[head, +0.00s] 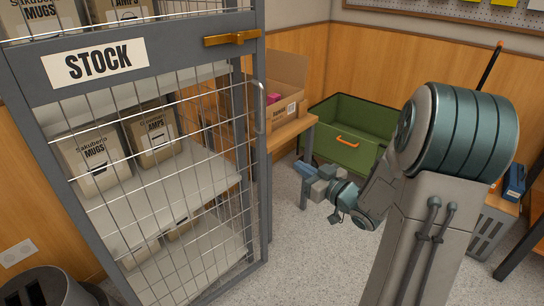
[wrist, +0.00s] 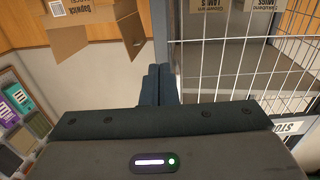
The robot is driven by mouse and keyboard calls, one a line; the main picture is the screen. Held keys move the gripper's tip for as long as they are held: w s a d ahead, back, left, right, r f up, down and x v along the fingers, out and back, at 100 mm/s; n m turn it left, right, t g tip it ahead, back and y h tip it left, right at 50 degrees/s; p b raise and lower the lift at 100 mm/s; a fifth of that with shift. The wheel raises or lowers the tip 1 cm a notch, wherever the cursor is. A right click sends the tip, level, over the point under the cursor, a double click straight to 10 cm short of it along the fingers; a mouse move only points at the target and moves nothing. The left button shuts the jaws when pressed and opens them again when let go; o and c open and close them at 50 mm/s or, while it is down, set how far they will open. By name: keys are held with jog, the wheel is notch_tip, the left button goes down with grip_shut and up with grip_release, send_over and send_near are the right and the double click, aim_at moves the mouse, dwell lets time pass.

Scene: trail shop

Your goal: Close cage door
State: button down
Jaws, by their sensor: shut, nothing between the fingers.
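The cage door (head: 262,185) is a grey frame with wire mesh and a STOCK sign (head: 95,62). It appears to stand ajar, its free edge out in front of a grey cage post; the exact gap is hard to tell. It has a vertical bar handle (head: 261,106) and a brass latch (head: 231,38) at the top. In the wrist view its mesh (wrist: 245,65) fills the right side. My gripper (head: 304,170) is shut and empty, to the right of the door's free edge. Its fingers (wrist: 157,84) show beside a grey upright in the wrist view; contact cannot be told.
A wooden bench (head: 290,133) with an open cardboard box (head: 285,90) stands right of the cage. A green bin (head: 350,120) is beyond my gripper. Grey floor (head: 310,255) in front is clear.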

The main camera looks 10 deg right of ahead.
aim_at(262, 142)
jog(key=b+x, duration=0.3)
jog(key=x, duration=1.1)
jog(key=shift+s+a+r+b, duration=0.1)
jog(key=shift+r+b, duration=0.05)
jog(key=shift+b, duration=0.15)
jog(key=shift+a, duration=0.1)
